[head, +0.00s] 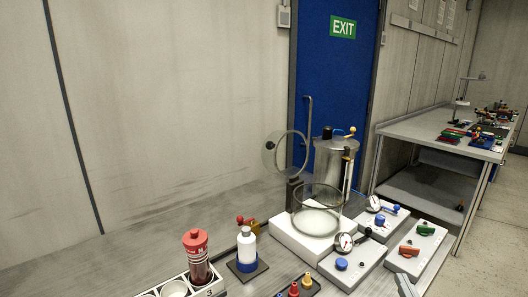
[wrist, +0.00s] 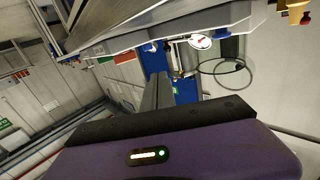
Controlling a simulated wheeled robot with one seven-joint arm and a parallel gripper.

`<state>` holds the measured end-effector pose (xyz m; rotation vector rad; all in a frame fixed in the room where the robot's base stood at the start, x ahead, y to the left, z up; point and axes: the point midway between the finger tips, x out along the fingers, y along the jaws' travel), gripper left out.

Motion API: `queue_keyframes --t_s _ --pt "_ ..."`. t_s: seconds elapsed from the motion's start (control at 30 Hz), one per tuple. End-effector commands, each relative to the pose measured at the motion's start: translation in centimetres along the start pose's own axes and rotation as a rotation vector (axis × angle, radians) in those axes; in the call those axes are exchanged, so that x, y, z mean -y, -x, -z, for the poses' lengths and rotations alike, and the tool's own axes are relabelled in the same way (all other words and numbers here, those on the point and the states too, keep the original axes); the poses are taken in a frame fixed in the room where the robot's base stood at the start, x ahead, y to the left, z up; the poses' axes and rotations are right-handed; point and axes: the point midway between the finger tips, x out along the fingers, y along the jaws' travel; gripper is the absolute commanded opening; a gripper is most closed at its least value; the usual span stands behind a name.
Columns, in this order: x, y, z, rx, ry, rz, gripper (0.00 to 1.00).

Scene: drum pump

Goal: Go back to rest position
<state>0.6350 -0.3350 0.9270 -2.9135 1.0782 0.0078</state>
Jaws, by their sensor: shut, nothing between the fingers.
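My gripper (wrist: 160,80) shows in the wrist view as two grey fingers pressed together, with nothing between them. It is clear of the bench and touches nothing there. On the bench, a metal drum (head: 331,165) with a black knob and an orange-tipped lever stands at the back. A clear glass cylinder (head: 317,212) stands on a white block (head: 292,240) in front of it. A round glass lid (head: 284,154) stands tilted up behind the cylinder.
Right of the block are grey panels with gauges (head: 344,241), blue knobs and red and green valves (head: 417,229). A red-capped bottle (head: 197,257) sits in a rack at front left, beside a white bottle (head: 246,244). A second bench (head: 430,127) stands behind right.

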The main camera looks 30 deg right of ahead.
Motion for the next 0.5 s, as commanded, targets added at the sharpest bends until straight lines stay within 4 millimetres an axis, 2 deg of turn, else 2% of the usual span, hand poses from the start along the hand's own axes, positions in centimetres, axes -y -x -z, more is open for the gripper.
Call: queue_keyframes --t_s 0.03,0.2,0.4,0.5 --pt "2.0 2.2 -0.6 -0.003 0.008 0.036 0.0" --pt "7.1 8.9 -0.8 -0.03 0.021 0.156 0.0" --pt "11.8 17.2 -0.6 -0.025 0.033 0.322 0.0" --pt "13.4 21.4 -0.5 0.0 0.044 0.41 0.0"
